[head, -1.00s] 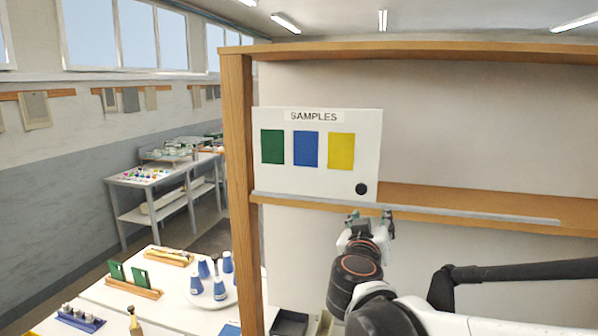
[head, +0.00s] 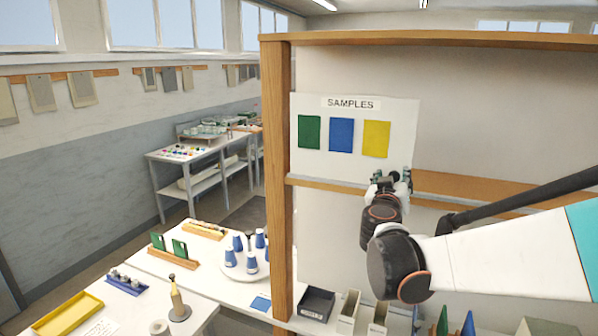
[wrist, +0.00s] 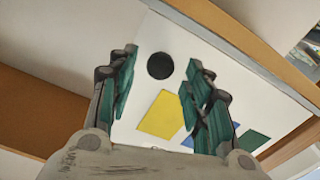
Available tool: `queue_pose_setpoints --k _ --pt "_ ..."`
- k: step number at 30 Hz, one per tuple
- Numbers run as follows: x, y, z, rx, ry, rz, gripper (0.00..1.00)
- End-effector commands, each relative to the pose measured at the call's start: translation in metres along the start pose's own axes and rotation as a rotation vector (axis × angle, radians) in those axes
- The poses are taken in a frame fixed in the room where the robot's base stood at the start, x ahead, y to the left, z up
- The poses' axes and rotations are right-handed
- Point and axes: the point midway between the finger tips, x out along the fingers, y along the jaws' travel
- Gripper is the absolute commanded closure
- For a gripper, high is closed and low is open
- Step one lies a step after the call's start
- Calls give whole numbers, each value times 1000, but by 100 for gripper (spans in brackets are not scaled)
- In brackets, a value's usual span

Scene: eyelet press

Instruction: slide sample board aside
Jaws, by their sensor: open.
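The white sample board (head: 402,115) stands at the left end of the wooden shelf, with the word SAMPLES and green, blue and yellow swatches. My gripper (head: 391,178) is in front of its lower right corner and hides the black round knob there in the head view. In the wrist view the board (wrist: 205,60) fills the middle, and the black knob (wrist: 160,66) shows between the two open green-padded fingers of my gripper (wrist: 158,85). The fingers stand on either side of the knob; I cannot tell how far the tips are from the board.
A wooden post (head: 277,170) borders the board on the left. The shelf (head: 465,187) right of the board looks bare. Below, a black bin (head: 316,304) and several holders stand on a bench. A table (head: 205,268) with blue cones is at lower left.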

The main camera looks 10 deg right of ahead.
Motion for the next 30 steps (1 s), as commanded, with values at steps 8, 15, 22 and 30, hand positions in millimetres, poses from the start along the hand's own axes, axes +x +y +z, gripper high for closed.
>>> queue_pose_setpoints --k 8,15,22,30 --pt "27 0 0 0 0 0 54" --pt "29 0 0 0 0 0 54" --pt "29 0 0 0 0 0 84" --pt "29 1 0 0 0 0 100"
